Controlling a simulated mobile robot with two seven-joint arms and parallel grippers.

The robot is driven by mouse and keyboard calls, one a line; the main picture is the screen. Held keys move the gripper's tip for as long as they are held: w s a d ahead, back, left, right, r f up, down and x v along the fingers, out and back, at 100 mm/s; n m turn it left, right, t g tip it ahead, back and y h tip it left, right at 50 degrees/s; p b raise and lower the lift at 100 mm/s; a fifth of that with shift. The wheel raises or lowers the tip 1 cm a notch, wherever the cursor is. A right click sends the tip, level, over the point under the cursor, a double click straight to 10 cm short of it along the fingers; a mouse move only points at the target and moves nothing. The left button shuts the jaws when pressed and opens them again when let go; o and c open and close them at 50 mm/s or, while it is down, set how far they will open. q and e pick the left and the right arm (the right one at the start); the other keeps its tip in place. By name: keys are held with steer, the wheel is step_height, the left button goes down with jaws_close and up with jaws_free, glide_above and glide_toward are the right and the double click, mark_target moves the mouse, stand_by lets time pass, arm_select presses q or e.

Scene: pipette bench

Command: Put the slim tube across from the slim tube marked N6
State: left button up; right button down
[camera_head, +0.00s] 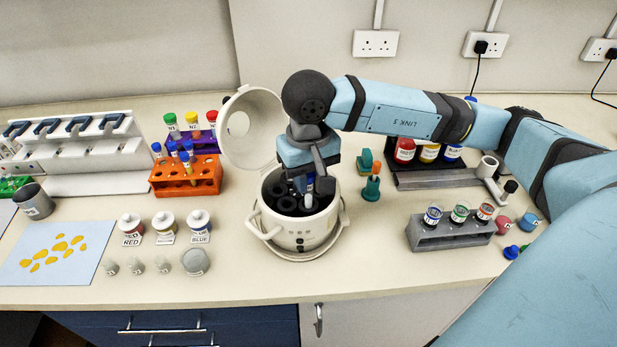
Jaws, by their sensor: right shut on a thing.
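The white centrifuge (300,236) stands open in the middle of the bench, with dark rotor wells (287,203) inside. My right gripper (309,190) points down into its bowl and is shut on a slim tube (311,182), of which only a bit of blue shows between the fingers. Whether the tube sits in a well I cannot tell. The gripper hides part of the rotor, and I cannot make out an N6 mark. Several slim blue-capped tubes (172,147) stand in the orange rack (190,188) to the left. My left gripper is out of view.
The round lid (234,130) stands up behind the centrifuge's left side. A purple rack (207,145) holds thicker capped tubes. Right are a grey holder (452,234) with small jars and an orange-green item (371,188). Bottles (165,226) stand front left. Bench front right of the centrifuge is clear.

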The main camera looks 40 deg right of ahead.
steer(key=shift+f, duration=0.2)
steer(key=shift+f, duration=0.1)
steer(key=shift+f+b, duration=1.15)
steer(key=shift+b, duration=0.3)
steer(key=c, duration=0.9)
jaws_free()
